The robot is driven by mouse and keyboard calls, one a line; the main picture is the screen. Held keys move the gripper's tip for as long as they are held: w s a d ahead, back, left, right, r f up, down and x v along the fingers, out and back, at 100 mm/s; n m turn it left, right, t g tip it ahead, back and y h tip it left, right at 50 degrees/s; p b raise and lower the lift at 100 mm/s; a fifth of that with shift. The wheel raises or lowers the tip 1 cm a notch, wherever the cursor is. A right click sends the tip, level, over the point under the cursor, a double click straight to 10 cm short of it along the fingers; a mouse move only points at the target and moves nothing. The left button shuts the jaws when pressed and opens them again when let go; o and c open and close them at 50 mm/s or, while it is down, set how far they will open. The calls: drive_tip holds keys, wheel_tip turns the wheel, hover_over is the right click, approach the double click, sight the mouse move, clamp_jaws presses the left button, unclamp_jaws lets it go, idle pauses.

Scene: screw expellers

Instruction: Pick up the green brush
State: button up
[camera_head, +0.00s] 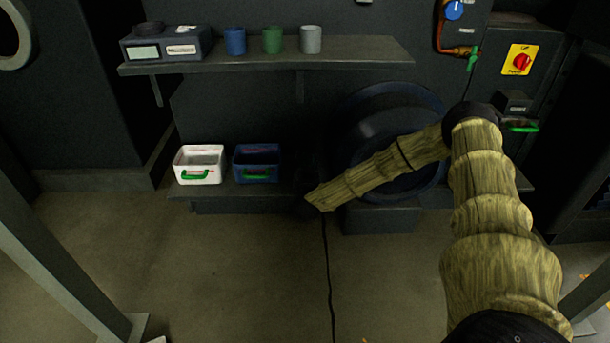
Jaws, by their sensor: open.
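My arm enters at the lower right, bends at a dark elbow and reaches left and down. My gripper (304,192), at its end, is dark against the dark background in front of the lower shelf. It is open, and I see nothing held in it. I cannot pick out a green brush for certain. A flat green item (522,126) sits at the right, just beside my elbow and partly hidden by it; its shape is too small to identify. My gripper is well to the left of and below it.
A white bin (200,164) and a blue bin (256,163), both with green handles, stand on the lower shelf. Blue, green (272,40) and grey cups stand on the upper shelf (350,52). A cable (328,270) crosses the open floor. Metal posts flank both sides.

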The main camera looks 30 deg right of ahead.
drive_tip(key=shift+w+d, duration=0.2)
drive_tip(key=shift+w, duration=0.05)
drive_tip(key=shift+r, duration=0.1)
clamp_jaws()
drive_tip(key=shift+r+p, duration=0.4)
drive_tip(key=shift+r, duration=0.1)
drive_tip(key=r+p, duration=0.2)
drive_tip(key=r, duration=0.1)
drive_tip(key=shift+s+a, duration=0.2)
drive_tip(key=p+v, duration=0.4)
drive_tip(key=v, duration=1.1)
drive_tip(key=shift+s+a+r, duration=0.15)
drive_tip(key=shift+s+r, duration=0.05)
drive_tip(key=shift+r, duration=0.2)
